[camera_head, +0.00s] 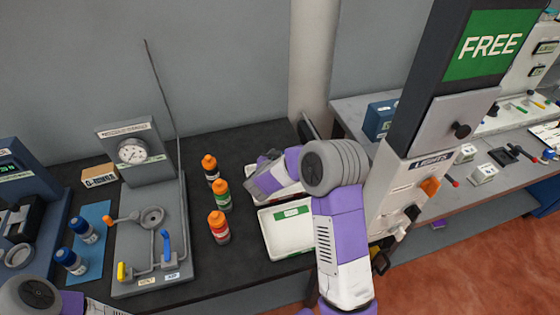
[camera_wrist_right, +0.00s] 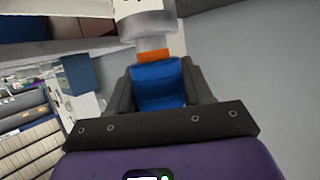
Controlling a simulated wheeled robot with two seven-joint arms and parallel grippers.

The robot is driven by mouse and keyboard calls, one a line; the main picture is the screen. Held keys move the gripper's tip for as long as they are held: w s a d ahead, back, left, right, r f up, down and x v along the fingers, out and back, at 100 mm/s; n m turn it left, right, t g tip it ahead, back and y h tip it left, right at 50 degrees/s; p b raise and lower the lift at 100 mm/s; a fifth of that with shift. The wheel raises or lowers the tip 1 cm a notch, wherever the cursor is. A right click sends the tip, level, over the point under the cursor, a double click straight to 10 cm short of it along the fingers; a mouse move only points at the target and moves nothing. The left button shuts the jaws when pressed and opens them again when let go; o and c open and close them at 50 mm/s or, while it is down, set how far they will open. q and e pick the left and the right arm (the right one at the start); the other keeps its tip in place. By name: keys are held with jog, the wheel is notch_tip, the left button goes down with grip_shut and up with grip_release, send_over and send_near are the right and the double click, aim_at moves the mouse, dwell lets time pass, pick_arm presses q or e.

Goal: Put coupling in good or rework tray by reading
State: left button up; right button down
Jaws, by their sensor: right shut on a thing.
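My right gripper (camera_head: 262,178) is over the back tray (camera_head: 295,197), which it and my arm partly cover. In the right wrist view, its dark fingers are shut on a part with a blue end (camera_wrist_right: 157,85), an orange band and a greyish body. I take it for the coupling; it is hidden in the head view. The front tray (camera_head: 266,228) is white with a green label and looks empty where it shows. A dial gauge (camera_head: 132,151) stands on a grey fixture at the left; its reading is too small to tell. My left gripper is not in view.
Three orange-capped bottles (camera_head: 221,195) stand between the fixture (camera_head: 150,284) and the trays. Two blue-capped bottles (camera_head: 83,231) are on a blue mat (camera_head: 97,212). A dark post with a green FREE sign (camera_head: 489,45) stands at the right.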

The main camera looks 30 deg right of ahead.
notch_tip(320, 180, down, 2)
jog(key=shift+w+f, duration=0.1)
jog(key=shift+f+b, duration=0.1)
jog(key=shift+b, duration=0.25)
jog(key=shift+c, duration=2.3)
grip_release()
